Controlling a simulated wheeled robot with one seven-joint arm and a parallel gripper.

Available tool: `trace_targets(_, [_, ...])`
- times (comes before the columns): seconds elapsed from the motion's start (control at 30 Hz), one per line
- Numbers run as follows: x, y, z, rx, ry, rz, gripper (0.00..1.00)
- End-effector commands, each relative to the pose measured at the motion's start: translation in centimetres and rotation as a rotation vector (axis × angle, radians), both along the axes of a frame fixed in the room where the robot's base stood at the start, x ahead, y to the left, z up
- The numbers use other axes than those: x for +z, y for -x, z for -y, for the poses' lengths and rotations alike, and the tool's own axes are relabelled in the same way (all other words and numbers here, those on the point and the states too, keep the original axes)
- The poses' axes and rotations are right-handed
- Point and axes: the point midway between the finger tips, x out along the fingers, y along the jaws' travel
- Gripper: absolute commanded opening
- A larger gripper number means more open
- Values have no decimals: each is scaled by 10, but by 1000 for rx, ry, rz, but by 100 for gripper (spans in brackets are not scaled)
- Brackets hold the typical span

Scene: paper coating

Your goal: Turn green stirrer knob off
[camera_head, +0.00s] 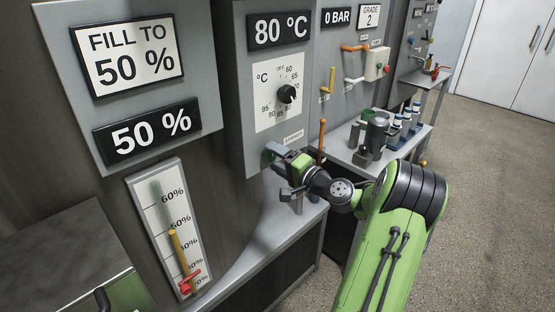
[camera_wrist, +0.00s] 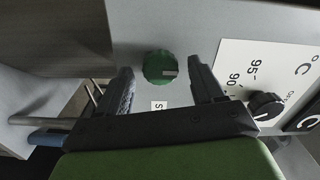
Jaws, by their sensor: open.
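The green stirrer knob (camera_wrist: 159,67) shows in the wrist view on a grey panel, with a pale marker on its face. My gripper (camera_wrist: 162,82) is open, with one dark finger on each side of the knob in the picture. I cannot tell whether the fingers touch it or how deep they reach around it. In the head view my gripper (camera_head: 277,172) is at the lower edge of the panel under the temperature dial. The green knob is hidden there behind my gripper.
A black temperature knob (camera_head: 286,94) sits on a white dial above my gripper; it also shows in the wrist view (camera_wrist: 266,106). An orange lever (camera_head: 321,140) stands just right of my gripper. A grey shelf (camera_head: 262,247) lies below. Several bottles and a metal vessel stand further right.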

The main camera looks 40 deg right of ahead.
Motion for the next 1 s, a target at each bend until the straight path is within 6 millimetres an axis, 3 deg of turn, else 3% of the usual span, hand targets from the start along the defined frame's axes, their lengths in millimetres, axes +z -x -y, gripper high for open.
trace_targets(0.17, [0, 9, 1, -2, -1, -1, 67])
trace_targets(0.6, [1, 126, 5, -6, -2, -1, 67])
trace_targets(0.7, [1, 145, 5, -5, -1, 0, 67])
trace_targets(1.0, [0, 158, 4, 1, 0, 1, 67])
